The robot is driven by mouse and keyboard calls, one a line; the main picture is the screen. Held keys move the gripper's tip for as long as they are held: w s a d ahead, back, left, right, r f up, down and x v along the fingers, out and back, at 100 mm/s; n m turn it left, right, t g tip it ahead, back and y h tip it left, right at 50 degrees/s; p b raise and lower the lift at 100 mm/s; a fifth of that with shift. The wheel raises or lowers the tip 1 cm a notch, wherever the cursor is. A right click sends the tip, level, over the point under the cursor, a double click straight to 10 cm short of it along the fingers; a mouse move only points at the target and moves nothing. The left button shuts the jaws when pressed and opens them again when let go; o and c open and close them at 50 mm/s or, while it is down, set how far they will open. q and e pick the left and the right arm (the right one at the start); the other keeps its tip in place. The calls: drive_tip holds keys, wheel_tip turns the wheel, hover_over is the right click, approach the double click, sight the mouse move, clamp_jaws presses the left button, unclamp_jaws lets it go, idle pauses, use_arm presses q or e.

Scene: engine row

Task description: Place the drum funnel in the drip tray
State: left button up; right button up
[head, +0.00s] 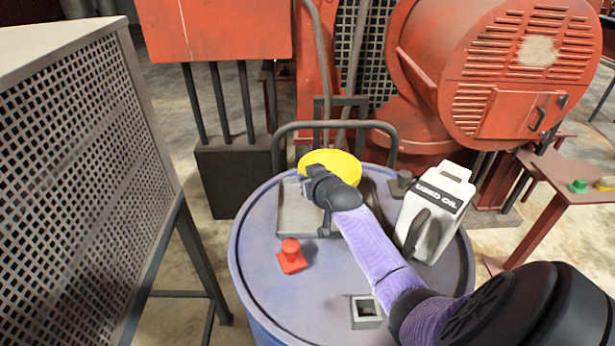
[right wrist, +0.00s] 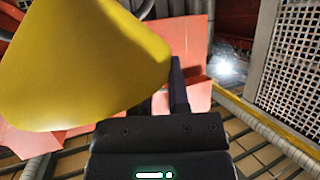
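The yellow drum funnel (head: 334,164) is above the far part of the blue drum top, by the back edge of the drip tray. The grey drip tray (head: 291,219) lies flat on the drum, partly hidden by my right gripper and the funnel. My right gripper (head: 314,174) is at the funnel's near side and appears closed on it. In the right wrist view the funnel (right wrist: 85,65) fills the upper left, and one dark finger (right wrist: 178,88) shows beside it. The other finger is hidden. I cannot tell whether the funnel touches the tray. My left gripper is out of view.
On the blue drum (head: 262,290) stand a white used-oil jug (head: 446,190) at right, a red piece (head: 291,257) in front of the tray and a small square metal fitting (head: 366,311). A perforated cabinet (head: 80,170) stands left. Red machinery (head: 490,70) is behind.

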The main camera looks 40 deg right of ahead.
drive_tip(key=shift+o, duration=0.9)
drive_tip(key=shift+r, duration=0.2)
drive_tip(key=p+v, duration=0.2)
drive_tip(key=v, duration=1)
drive_tip(key=shift+d, duration=0.1)
